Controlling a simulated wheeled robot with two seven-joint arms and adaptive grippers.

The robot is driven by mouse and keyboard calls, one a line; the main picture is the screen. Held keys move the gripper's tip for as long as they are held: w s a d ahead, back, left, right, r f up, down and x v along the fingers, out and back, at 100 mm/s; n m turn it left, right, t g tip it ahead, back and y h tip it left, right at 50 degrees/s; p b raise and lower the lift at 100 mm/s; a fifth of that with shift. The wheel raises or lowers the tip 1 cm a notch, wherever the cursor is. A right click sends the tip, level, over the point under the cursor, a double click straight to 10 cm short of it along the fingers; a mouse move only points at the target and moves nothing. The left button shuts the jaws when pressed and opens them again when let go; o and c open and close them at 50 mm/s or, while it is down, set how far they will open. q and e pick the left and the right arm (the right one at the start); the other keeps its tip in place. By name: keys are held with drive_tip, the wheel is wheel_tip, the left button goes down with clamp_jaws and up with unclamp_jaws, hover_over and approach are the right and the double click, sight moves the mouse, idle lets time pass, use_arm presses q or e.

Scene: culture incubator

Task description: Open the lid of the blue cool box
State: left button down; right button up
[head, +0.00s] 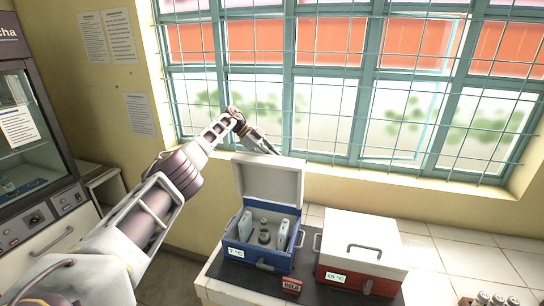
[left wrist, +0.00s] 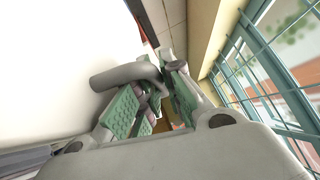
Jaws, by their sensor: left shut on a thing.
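The blue cool box (head: 270,258) stands on the counter in the head view. Its white lid (head: 270,182) is raised about upright at the back, and the inside shows. In the left wrist view the white lid (left wrist: 60,60) fills the left side. My left gripper (head: 268,148) reaches in behind the lid, and its fingertips are partly hidden there. In the left wrist view, the green-padded fingers of the left gripper (left wrist: 157,92) are shut on the grey lid handle (left wrist: 125,74). My right gripper is in neither view.
Bottles (head: 264,236) and pale packs stand inside the blue box. A red box (head: 350,278) with a shut white lid stands close to its right. A small red sign (head: 291,286) is in front.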

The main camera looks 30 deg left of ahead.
use_arm(q)
drive_tip(key=shift+s, duration=0.1)
drive_tip(key=c, duration=1.8)
unclamp_jaws()
drive_tip(key=shift+a+r, duration=0.1)
drive_tip(key=shift+v, duration=3.5)
drive_tip(key=shift+a, duration=0.1)
